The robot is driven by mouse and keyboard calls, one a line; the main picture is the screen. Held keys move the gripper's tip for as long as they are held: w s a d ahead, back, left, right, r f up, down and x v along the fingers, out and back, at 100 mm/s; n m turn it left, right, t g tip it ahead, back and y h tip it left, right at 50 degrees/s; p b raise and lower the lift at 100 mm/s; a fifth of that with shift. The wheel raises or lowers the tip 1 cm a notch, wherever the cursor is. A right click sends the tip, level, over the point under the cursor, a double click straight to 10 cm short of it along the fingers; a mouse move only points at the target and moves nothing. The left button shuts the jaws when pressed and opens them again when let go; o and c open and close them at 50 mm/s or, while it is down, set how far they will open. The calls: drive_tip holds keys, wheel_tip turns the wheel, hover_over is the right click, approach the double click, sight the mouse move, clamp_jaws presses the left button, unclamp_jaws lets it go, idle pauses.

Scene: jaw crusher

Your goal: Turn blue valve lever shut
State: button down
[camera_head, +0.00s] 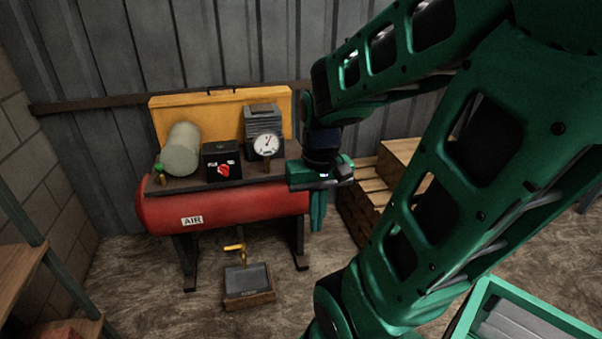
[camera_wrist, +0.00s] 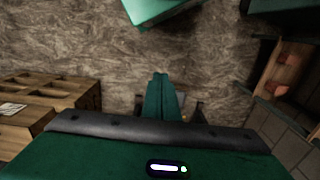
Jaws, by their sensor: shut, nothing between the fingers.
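I see no blue valve lever in either view; it may be hidden behind my arm or gripper. The red air tank (camera_head: 225,207) stands by the back wall, with a small yellow lever (camera_head: 234,248) below it. My gripper (camera_head: 318,228) hangs at the tank's right end with its fingers pointing down. In the wrist view, my gripper's fingers (camera_wrist: 160,77) are together and empty above the floor. I cannot tell whether they touch the tank.
A gauge (camera_head: 266,145), a black box with a red knob (camera_head: 222,161) and a grey cylinder (camera_head: 181,150) sit on the tank. Wooden crates (camera_head: 405,158) stand right of it. A shelf (camera_head: 22,275) is at left, a teal crate (camera_head: 560,325) at lower right.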

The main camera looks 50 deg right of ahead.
drive_tip(key=w+a+f+m+t+y, duration=0.25)
drive_tip(key=w+f+y, duration=0.25)
drive_tip(key=w+f, duration=0.8)
drive_tip(key=w+f+m+t+y, duration=0.3)
drive_tip(key=w+f+m+t, duration=0.2)
drive_tip(key=w+m+t, duration=0.25)
drive_tip(key=w+d+r+m+t+h, duration=0.1)
drive_tip(key=w+d+m+t+h, duration=0.15)
drive_tip(key=d+m, duration=0.35)
drive_tip(key=w+d+r+m+t+h, duration=0.2)
drive_tip(key=d+m+t+h, duration=0.1)
drive_tip(key=d+m+t, duration=0.15)
drive_tip(key=s+d+f+m+h, duration=0.1)
drive_tip(key=s+d+m+h, duration=0.1)
drive_tip(key=d+m+h, duration=0.45)
drive_tip(key=s+d+f+m+h, duration=0.1)
drive_tip(key=s+d+m+h, duration=0.25)
drive_tip(key=d+m, duration=0.5)
drive_tip(key=w+d+n, duration=0.1)
drive_tip(key=w+d, duration=0.6)
drive_tip(key=w, duration=0.5)
drive_tip(key=shift+w+d, duration=0.2)
drive_tip(key=shift+w, duration=0.15)
drive_tip(key=shift+h, duration=0.25)
